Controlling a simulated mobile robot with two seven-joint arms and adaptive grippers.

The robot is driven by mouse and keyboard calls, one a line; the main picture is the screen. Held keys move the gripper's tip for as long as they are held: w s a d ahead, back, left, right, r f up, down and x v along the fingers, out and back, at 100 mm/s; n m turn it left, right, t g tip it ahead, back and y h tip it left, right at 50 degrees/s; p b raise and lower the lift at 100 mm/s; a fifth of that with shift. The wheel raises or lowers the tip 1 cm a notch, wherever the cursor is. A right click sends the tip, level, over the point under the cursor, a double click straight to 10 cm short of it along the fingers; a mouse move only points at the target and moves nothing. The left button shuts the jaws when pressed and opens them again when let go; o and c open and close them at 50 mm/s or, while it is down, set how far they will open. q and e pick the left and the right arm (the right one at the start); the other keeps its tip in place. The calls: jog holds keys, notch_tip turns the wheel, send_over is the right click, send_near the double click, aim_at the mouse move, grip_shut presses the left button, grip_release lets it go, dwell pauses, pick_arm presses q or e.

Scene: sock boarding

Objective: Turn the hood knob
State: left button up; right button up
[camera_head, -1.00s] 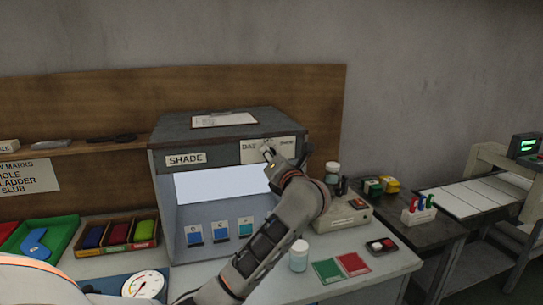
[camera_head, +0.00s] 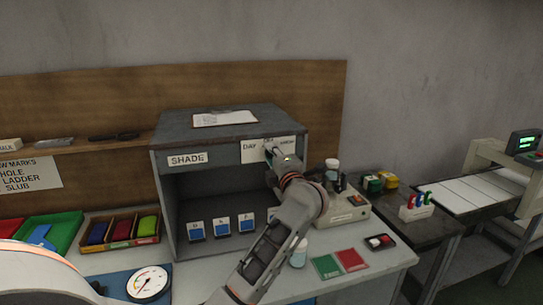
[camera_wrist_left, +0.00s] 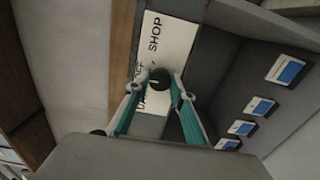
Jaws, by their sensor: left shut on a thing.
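The grey hood (camera_head: 225,128) stands on the bench with a SHADE label on its front. A white plate (camera_head: 289,143) on its upper right front has printed words, including DAY. The round dark knob (camera_wrist_left: 160,78) sits on this plate in the left wrist view, with a pale mark on its face. My left gripper (camera_head: 274,153) is at the plate and mostly hides the knob in the head view. In the left wrist view its fingertips (camera_wrist_left: 162,82) are on either side of the knob, shut on it. The hood's inside is dark. My right gripper is not in view.
Several blue sample cards (camera_head: 221,224) stand inside the hood. A round dial (camera_head: 147,283) and bins of coloured pieces (camera_head: 122,230) lie to the left.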

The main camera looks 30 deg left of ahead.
pick_arm(q)
jog(key=shift+m, duration=5.1)
jog(key=o, duration=1.1)
jog(key=shift+c, duration=0.2)
jog(key=v, duration=0.7)
jog(key=shift+s+d, duration=0.2)
